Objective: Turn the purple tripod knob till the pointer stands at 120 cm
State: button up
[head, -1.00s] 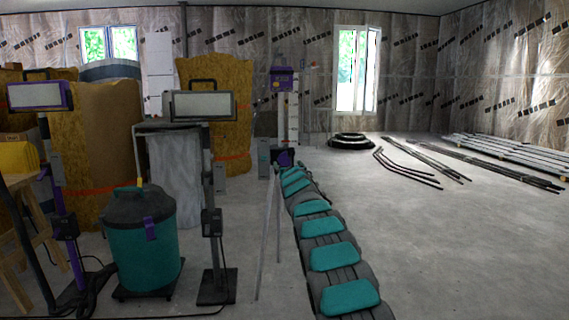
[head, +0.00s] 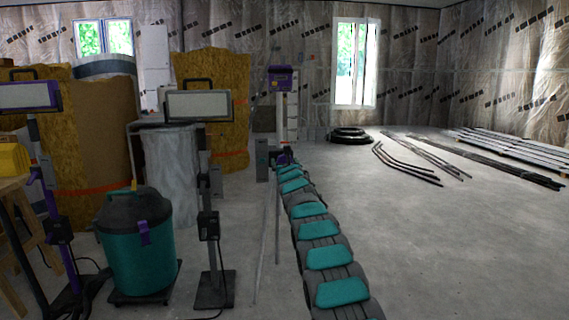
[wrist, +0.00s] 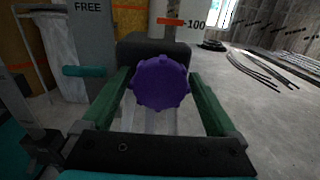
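The purple knob (wrist: 161,82), round with a lobed rim, is in the middle of the wrist view, in front of a dark block. My gripper (wrist: 160,78) has its two green fingers apart, one on each side of the knob with narrow gaps; I cannot tell whether either touches it. Above, an orange-red pointer (wrist: 169,22) lies level with the 100 mark on the pale scale (wrist: 190,8). In the head view the tripod carries a purple device (head: 280,78) on top; my arm reaches to the knob and mostly hides it.
A grey post marked FREE (wrist: 88,30) with a teal lever (wrist: 85,71) stands left of the knob. A teal vacuum (head: 138,245) and work lamps (head: 199,106) stand left of my arm. The floor to the right is open, with bars (head: 405,163) farther back.

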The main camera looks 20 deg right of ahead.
jog(key=c, duration=1.1)
jog(key=shift+c, duration=0.2)
jog(key=shift+m, duration=0.4)
